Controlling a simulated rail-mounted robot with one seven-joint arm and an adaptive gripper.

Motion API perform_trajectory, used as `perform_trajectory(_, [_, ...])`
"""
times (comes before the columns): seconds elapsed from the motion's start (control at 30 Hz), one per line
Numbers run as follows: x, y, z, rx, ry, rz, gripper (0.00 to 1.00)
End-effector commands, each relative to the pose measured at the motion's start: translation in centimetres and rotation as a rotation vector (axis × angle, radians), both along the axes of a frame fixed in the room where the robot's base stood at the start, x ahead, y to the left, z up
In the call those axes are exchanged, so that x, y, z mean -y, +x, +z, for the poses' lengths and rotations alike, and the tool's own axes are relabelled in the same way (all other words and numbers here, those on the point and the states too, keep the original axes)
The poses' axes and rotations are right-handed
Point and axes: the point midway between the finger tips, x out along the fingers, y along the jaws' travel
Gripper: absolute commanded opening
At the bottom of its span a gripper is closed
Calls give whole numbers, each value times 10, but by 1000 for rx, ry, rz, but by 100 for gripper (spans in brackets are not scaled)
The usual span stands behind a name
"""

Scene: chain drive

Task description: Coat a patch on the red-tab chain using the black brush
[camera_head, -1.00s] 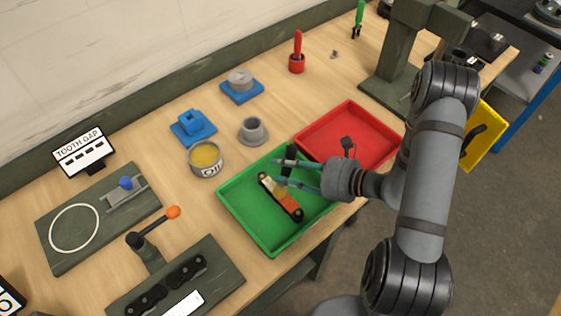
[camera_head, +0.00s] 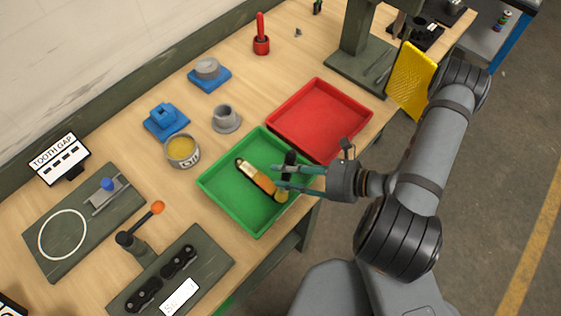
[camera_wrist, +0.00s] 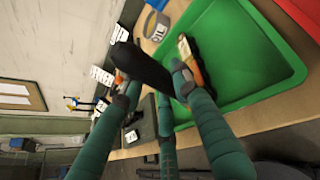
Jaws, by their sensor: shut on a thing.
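The chain (camera_head: 247,170) lies in the green tray (camera_head: 212,192), with a pale far end and an orange-red tab along it. Part of it is hidden behind my gripper (camera_head: 278,177). The chain also shows in the wrist view (camera_wrist: 188,50), with its orange part beside a fingertip. My gripper has blue-green fingers and is shut on the black brush (camera_head: 290,158), whose dark body crosses the wrist view (camera_wrist: 145,68). The gripper is over the chain's near end. I cannot tell whether the brush touches the chain, or whether a patch is coated.
An open oil tin (camera_head: 182,150) with yellow contents stands left of the green tray. An empty red tray (camera_head: 318,115) lies to the right. A grey cup (camera_head: 226,119), blue fixtures (camera_head: 165,120) and a post with an orange ball (camera_head: 158,207) stand nearby.

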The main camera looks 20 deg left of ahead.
Motion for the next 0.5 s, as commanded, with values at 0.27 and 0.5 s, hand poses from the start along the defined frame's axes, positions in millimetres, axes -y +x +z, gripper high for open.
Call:
perform_trajectory(0.27, [2, 2, 41, 1, 0, -7, 3])
perform_trajectory(0.5, [4, 4, 63, 1, 0, -14, 3])
